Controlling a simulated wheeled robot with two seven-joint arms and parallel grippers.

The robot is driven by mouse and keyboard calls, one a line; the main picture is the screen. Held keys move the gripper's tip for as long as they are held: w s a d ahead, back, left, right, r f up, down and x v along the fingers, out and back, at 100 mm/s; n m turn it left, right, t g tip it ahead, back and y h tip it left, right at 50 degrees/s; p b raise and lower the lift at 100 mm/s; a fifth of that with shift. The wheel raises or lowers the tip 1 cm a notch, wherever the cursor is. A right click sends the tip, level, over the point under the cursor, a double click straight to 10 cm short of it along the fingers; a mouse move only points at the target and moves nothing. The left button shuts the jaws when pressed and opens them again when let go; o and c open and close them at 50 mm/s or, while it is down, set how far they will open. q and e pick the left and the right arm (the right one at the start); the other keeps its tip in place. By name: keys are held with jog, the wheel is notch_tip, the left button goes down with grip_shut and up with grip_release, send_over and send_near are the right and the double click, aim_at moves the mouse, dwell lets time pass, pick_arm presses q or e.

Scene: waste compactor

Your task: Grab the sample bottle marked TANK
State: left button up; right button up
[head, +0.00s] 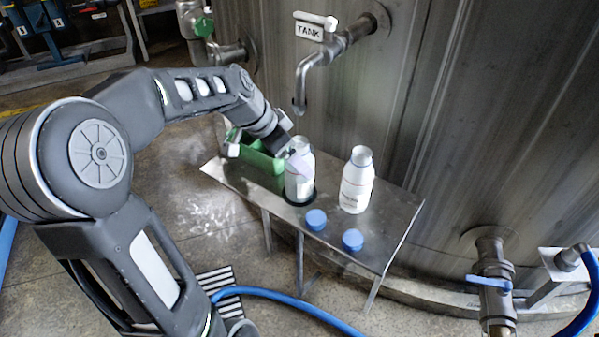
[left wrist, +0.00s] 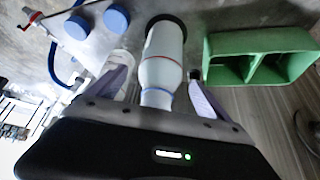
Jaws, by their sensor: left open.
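Two white sample bottles stand on a metal shelf (head: 385,238). The left bottle (head: 299,186) stands in a black ring, below and left of the tap with the TANK sign (head: 310,31). The right bottle (head: 357,181) stands beside it. Their labels are too small to read. My left gripper (left wrist: 160,84) is open, with its fingers on either side of the left bottle, which also shows in the left wrist view (left wrist: 163,66). I cannot tell whether the fingers touch it. The right bottle is partly hidden behind one finger there. My right gripper is not in view.
A green divided holder (left wrist: 207,62) stands next to the left bottle. Two blue caps (head: 316,219) (head: 352,240) lie near the shelf's front edge. The tap spout (head: 300,92) hangs above and behind the bottles. A steel tank wall (head: 470,120) closes off the back.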

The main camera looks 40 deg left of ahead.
pick_arm(q)
jog(key=x, duration=0.4)
jog(key=shift+f, duration=0.4)
jog(key=shift+c, duration=0.4)
jog(key=shift+r, duration=0.1)
grip_shut()
dwell(0.5)
